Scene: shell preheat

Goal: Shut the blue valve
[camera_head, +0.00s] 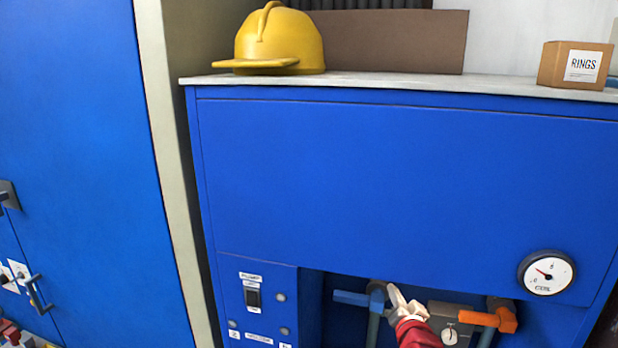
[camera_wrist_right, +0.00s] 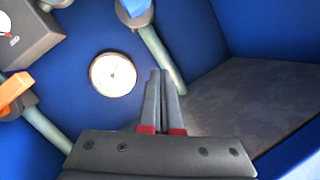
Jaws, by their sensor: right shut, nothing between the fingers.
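The blue valve has a light blue lever (camera_head: 352,298) that points left, roughly level, from a dark hub (camera_head: 377,291) on an upright pipe. It sits in the open recess of the blue cabinet. My right gripper (camera_head: 393,291) is shut and empty, just right of the hub; I cannot tell whether it touches. In the right wrist view, the shut fingers (camera_wrist_right: 161,73) point past the pipe, and part of the blue valve (camera_wrist_right: 134,13) shows at the top, cut by the frame. My left gripper is not in view.
An orange-handled valve (camera_head: 490,319) and a small gauge (camera_head: 450,334) on a grey box are right of my gripper. A round dial (camera_head: 547,272) and a switch panel (camera_head: 256,300) flank the recess. A yellow helmet (camera_head: 280,42) and RINGS box (camera_head: 574,64) stand on top.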

